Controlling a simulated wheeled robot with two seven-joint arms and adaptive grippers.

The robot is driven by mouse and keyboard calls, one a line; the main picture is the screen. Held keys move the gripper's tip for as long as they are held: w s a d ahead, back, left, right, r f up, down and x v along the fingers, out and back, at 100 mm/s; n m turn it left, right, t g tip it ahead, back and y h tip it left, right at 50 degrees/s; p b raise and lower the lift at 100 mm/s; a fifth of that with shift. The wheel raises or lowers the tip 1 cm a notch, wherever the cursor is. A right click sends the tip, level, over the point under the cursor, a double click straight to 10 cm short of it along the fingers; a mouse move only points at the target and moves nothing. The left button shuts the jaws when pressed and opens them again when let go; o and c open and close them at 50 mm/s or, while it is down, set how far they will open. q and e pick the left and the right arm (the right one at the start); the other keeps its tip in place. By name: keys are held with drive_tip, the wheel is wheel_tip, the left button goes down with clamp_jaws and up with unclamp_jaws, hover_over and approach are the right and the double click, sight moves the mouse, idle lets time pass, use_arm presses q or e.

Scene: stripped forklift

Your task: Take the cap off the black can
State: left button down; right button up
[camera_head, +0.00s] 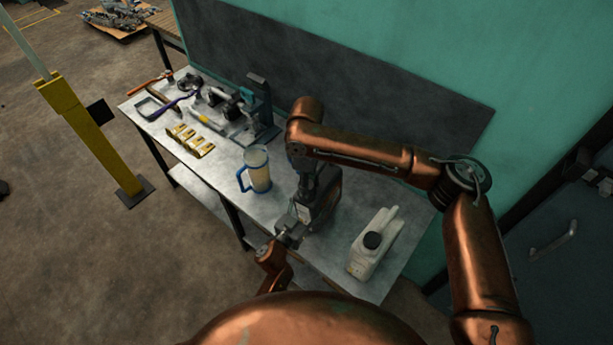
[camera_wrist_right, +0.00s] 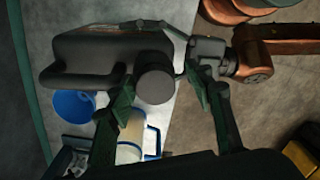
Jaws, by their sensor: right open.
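The black can (camera_head: 327,204) stands on the workbench, partly hidden by my right arm in the head view. In the right wrist view the can (camera_wrist_right: 85,62) lies across the upper left, with its round dark cap (camera_wrist_right: 155,86) near the middle. My right gripper (camera_wrist_right: 160,98) points down over the can. It is open, one finger on each side of the cap, with gaps visible; whether the fingertips are level with the cap is unclear. My left gripper (camera_head: 289,230) is at the near side of the can, close to or touching it; its fingers are too unclear to judge.
A clear jug with blue handle (camera_head: 258,170) stands left of the can. A white can with black cap (camera_head: 375,243) stands to the right on the workbench (camera_head: 222,185). Tools and yellow pieces (camera_head: 193,140) lie farther left. A dark panel (camera_head: 330,85) rises behind.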

drive_tip(key=r+m, duration=0.1)
drive_tip(key=m, duration=0.1)
drive_tip(key=r+m, duration=0.1)
drive_tip(key=r, duration=0.1)
drive_tip(key=a+r+m, duration=0.1)
drive_tip(key=m, duration=0.1)
drive_tip(key=shift+w+r+m+t, duration=0.15)
drive_tip(key=shift+w+m+t, duration=0.15)
drive_tip(key=shift+w, duration=0.1)
drive_tip(key=shift+r+m, duration=0.3)
drive_tip(key=shift+m, duration=0.7)
drive_tip(key=shift+a+r+m, duration=0.1)
drive_tip(key=shift+r+m, duration=0.1)
drive_tip(key=shift+m, duration=0.6)
drive_tip(key=m, duration=0.2)
drive_tip(key=r+m, duration=0.1)
drive_tip(key=m, duration=0.1)
drive_tip(key=shift+r, duration=0.15)
drive_tip(key=shift+f+m, duration=0.4)
use_arm(q)
drive_tip(key=shift+s+f, duration=0.1)
drive_tip(key=shift+f, duration=0.5)
use_arm(e)
drive_tip(key=f, duration=0.7)
drive_tip(key=shift+w+d+f, duration=0.1)
drive_tip(key=shift+d, duration=0.2)
drive_tip(key=shift+c, duration=0.4)
